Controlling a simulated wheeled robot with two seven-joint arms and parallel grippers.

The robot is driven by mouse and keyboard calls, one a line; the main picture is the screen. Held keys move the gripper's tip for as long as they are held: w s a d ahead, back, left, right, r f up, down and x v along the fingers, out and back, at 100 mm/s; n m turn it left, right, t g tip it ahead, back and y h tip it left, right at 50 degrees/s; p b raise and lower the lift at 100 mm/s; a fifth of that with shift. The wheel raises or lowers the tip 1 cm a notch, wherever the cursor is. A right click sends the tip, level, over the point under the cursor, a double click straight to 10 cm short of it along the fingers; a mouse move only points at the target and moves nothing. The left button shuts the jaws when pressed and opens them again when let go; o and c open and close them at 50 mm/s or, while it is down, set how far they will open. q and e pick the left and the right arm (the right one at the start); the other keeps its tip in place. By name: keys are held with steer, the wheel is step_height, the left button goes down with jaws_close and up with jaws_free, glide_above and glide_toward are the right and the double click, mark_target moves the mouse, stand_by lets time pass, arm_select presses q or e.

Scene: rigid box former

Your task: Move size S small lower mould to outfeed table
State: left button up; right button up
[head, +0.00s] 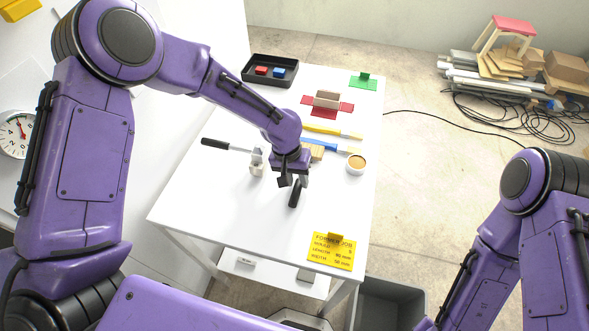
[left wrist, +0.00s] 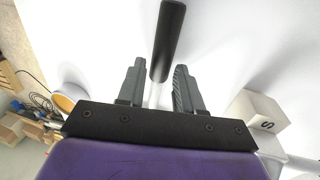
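A pale block marked S (left wrist: 262,108) stands at the right of the left wrist view. In the head view a pale block (head: 257,168) stands on the white table (head: 200,190), just left of my left gripper (head: 293,183). My left gripper is open; in the left wrist view its fingers (left wrist: 158,88) stand apart. A black handle (left wrist: 168,40) with a pale shaft shows between them, with gaps on both sides. The handle also shows below the gripper in the head view (head: 295,195). My right gripper is out of view. I cannot tell which surface is the outfeed table.
A yellow job card (head: 332,252) stands at the table's near right corner. A black tray (head: 270,70), a red flat blank (head: 322,106), brushes and a round pot (head: 356,163) lie farther back. The table's near left part is clear. A grey bin (head: 388,300) stands below.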

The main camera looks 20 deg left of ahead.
arm_select(q)
step_height(320, 180, up, 11)
steer(key=a+b, duration=0.1)
steer(key=a, duration=0.1)
steer(key=shift+a+b, duration=0.15)
steer(key=shift+b, duration=0.15)
steer(key=shift+r, duration=0.1)
